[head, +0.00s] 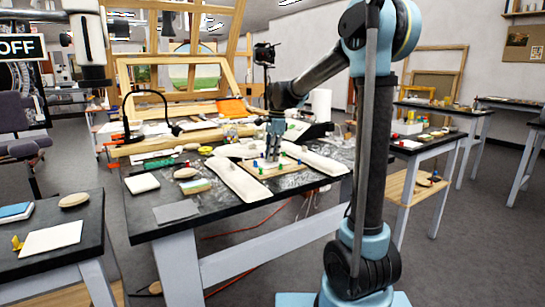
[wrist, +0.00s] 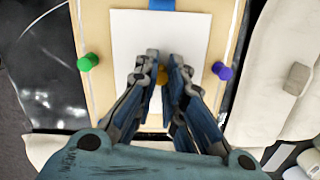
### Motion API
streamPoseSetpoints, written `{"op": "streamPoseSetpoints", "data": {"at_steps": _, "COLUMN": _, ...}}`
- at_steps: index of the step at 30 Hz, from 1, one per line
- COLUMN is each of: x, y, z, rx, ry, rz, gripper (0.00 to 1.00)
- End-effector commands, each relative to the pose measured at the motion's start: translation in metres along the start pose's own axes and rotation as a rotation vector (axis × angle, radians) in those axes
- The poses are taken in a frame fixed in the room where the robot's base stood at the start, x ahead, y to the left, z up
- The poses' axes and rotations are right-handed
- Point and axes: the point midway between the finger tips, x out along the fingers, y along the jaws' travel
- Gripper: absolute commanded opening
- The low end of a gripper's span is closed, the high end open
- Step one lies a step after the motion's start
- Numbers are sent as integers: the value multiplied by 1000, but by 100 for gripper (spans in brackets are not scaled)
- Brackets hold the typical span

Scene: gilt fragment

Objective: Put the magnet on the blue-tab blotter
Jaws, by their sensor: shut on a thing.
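The blue-tab blotter in the wrist view is a white sheet (wrist: 135,30) with a blue tab (wrist: 175,5) at its top edge. It lies on a pale wooden board (wrist: 95,25). My gripper (wrist: 165,64) is over the sheet, its fingers closed around a small yellow-orange thing, which I take to be the magnet (wrist: 162,78). The fingers hide most of it, and I cannot tell whether it touches the sheet. In the head view my gripper (head: 275,155) points down over the board on the dark table.
A green knob (wrist: 87,62) stands left of the sheet and a purple knob (wrist: 222,70) right of it. Long pale padded pieces (head: 240,181) flank the board. A grey block (wrist: 298,78) rests on the right one. Papers and tools crowd the table behind.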

Motion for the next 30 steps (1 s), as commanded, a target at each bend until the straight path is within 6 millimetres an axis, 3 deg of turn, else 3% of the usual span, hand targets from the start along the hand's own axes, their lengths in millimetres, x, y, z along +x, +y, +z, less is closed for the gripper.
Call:
{"op": "streamPoseSetpoints", "data": {"at_steps": 3, "x": 2, "y": 0, "z": 0, "rx": 0, "ry": 0, "rz": 0, "gripper": 2}}
{"op": "streamPoseSetpoints", "data": {"at_steps": 6, "x": 2, "y": 0, "z": 0, "rx": 0, "ry": 0, "rz": 0, "gripper": 30}}
{"op": "streamPoseSetpoints", "data": {"at_steps": 20, "x": -4, "y": 0, "z": 0, "rx": 1, "ry": 0, "rz": 0, "gripper": 30}}
{"op": "streamPoseSetpoints", "data": {"at_steps": 30, "x": -58, "y": 0, "z": -1, "rx": 2, "ry": 0, "rz": 0, "gripper": 30}}
